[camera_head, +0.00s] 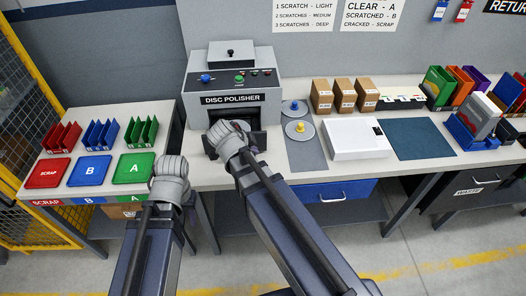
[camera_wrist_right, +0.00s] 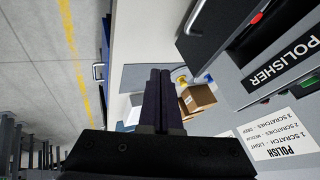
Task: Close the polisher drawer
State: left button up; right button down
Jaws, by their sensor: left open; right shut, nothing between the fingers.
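The grey disc polisher (camera_head: 232,86) stands on the workbench against the wall. Its dark drawer (camera_head: 262,139) sticks out at the front, below the label, and is partly hidden by my right arm. In the right wrist view the dark drawer front (camera_wrist_right: 207,28) is at the upper right, beside the polisher body. My right gripper (camera_wrist_right: 160,88) is shut and empty, with its fingers together. In the head view its wrist is in front of the drawer; whether it touches cannot be told. My left gripper (camera_head: 169,178) is open near the sorting table's right edge, its fingers mostly hidden.
Scrap, B and A trays (camera_head: 90,171) lie on the left table. Two pads with knobs (camera_head: 299,130), a white box (camera_head: 356,139) and small brown boxes (camera_head: 343,96) are right of the polisher. A blue drawer (camera_head: 336,192) is under the bench.

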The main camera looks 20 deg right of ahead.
aim_at(260, 124)
jog(key=shift+w+d+m, duration=0.1)
jog(key=shift+d+m, duration=0.15)
jog(key=shift+m, duration=0.25)
jog(key=b+x, duration=0.8)
jog(key=x, duration=0.2)
jog(key=shift+w+d+r, duration=0.1)
jog(key=shift+w+d, duration=0.1)
jog(key=shift+w, duration=0.35)
jog(key=shift+w+d, duration=0.2)
jog(key=shift+w, duration=0.4)
jog(key=shift+w+d, duration=0.25)
jog(key=shift+w, duration=0.6)
jog(key=w+d, duration=0.1)
jog(key=w, duration=0.4)
jog(key=w+d, duration=0.1)
jog(key=w, duration=0.3)
jog(key=w+d, duration=0.2)
jog(key=w, duration=0.3)
jog(key=shift+w+d, duration=0.1)
jog(key=shift+w, duration=0.3)
jog(key=shift+w+d+r, duration=0.1)
jog(key=shift+w, duration=0.05)
